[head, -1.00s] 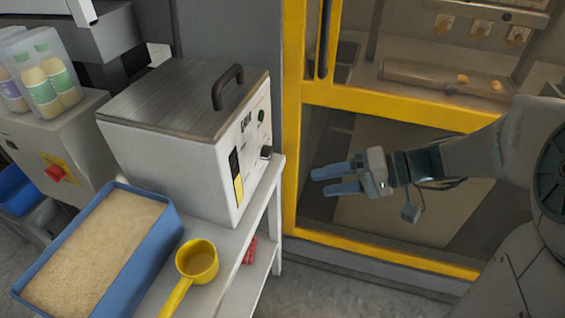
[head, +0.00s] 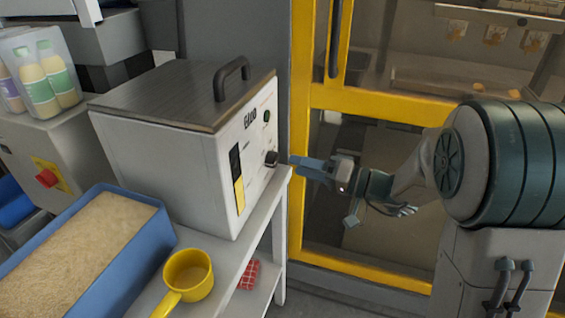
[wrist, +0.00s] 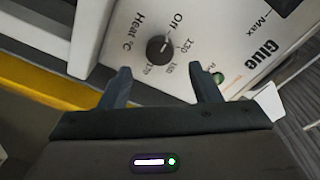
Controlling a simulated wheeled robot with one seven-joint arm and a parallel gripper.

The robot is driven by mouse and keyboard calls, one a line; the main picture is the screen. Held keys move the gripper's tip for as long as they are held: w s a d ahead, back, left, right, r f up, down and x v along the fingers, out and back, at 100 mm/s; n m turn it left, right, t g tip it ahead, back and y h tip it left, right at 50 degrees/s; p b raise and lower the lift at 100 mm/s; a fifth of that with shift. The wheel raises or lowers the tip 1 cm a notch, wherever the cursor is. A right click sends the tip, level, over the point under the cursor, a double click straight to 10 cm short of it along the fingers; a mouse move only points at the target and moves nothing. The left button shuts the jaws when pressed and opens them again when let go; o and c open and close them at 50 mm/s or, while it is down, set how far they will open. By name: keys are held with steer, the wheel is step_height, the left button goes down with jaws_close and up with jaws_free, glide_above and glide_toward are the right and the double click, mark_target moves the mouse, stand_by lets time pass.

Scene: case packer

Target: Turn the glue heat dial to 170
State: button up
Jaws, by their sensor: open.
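The glue unit (head: 160,150) is a white box with a brushed metal lid on a white stand. Its black heat dial (head: 271,158) is on the front panel. In the wrist view the dial (wrist: 159,49) is ringed by "Off", 130 and further numbers, with 170 at the lower left. A small pale mark shows on the knob; I cannot tell exactly which setting it points to. My gripper (head: 297,167) is just right of the dial, fingers pointing at it. In the wrist view my gripper (wrist: 162,78) is open and empty, the dial ahead between its fingertips, apparently not touched.
A green lamp (wrist: 218,78) is close to the right finger. A yellow-framed machine door (head: 365,108) stands behind my arm. The lid has a black handle (head: 231,75).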

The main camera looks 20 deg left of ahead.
mark_target(277, 160)
steer(key=a, duration=0.5)
steer(key=shift+w+a, duration=0.2)
steer(key=shift+w, duration=0.2)
steer(key=c, duration=1)
